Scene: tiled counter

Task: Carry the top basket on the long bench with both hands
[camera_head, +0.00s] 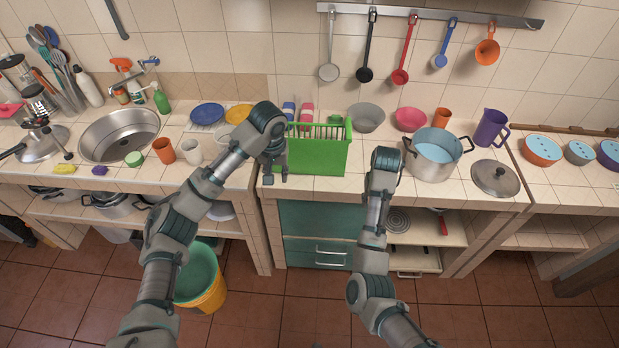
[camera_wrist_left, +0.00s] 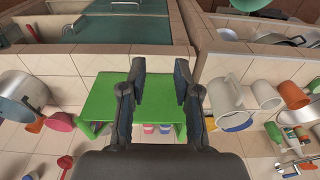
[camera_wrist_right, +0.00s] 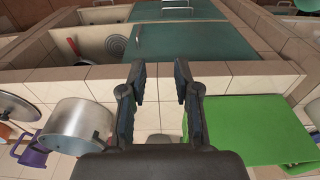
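The green basket (camera_head: 318,158) stands upright on the tiled counter, with a slatted back edge and a plain front wall. My left gripper (camera_head: 276,178) points down at the basket's left end. In the left wrist view its fingers (camera_wrist_left: 159,70) are apart with nothing held, and the basket (camera_wrist_left: 105,98) shows behind and beside them. My right gripper's fingers (camera_wrist_right: 160,75) are apart and empty over bare tile. The basket (camera_wrist_right: 255,130) lies off to one side there, clear of the fingers. In the head view my right wrist hides those fingers.
A steel pot (camera_head: 432,160) and its lid (camera_head: 495,178) stand right of my right arm. A grey bowl (camera_head: 366,118) and pink bowl (camera_head: 410,120) are behind. Cups (camera_head: 164,150) and the sink (camera_head: 118,135) are left. A yellow bucket (camera_head: 205,290) stands on the floor.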

